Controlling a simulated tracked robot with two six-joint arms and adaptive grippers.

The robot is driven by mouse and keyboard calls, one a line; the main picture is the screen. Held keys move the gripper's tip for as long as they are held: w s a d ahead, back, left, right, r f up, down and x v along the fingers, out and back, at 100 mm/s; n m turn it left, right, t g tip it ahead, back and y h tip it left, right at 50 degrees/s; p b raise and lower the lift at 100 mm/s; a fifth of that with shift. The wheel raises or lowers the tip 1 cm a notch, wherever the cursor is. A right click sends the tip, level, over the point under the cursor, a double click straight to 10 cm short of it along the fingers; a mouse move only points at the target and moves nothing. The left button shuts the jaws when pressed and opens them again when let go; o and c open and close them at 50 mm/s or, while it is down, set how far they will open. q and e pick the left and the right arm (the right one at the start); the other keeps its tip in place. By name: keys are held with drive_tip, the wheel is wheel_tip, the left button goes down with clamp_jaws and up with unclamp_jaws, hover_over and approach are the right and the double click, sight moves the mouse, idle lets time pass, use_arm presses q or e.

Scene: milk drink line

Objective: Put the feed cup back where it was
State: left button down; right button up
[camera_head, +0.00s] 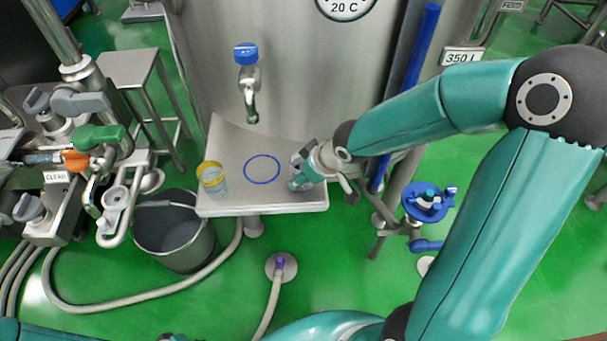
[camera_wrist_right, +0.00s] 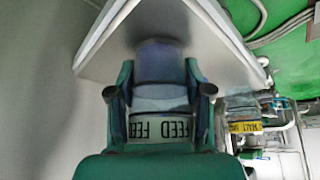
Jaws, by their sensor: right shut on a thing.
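The feed cup (camera_wrist_right: 160,98), see-through and bluish with a band reading FEED, is between the fingers of my right gripper (camera_wrist_right: 160,95) in the right wrist view. In the head view my right gripper (camera_head: 299,179) is over the right part of the small steel shelf (camera_head: 238,206) and hides most of the cup. An empty blue ring (camera_head: 262,169) is marked on the shelf, just left of the gripper. I cannot tell whether the cup touches the shelf. My left gripper is not in view.
A yellow-rimmed clear cup (camera_head: 213,179) stands at the shelf's left end. A blue-handled tap (camera_head: 247,80) hangs from the steel tank (camera_head: 290,70) above the shelf. A bucket (camera_head: 175,235) and hoses are below left. A blue handwheel (camera_head: 428,203) is at right.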

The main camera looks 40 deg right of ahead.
drive_tip(key=o, duration=1.4)
drive_tip(key=shift+r, duration=0.1)
drive_tip(key=shift+p+v, duration=3.3)
drive_tip(key=shift+v, duration=2.7)
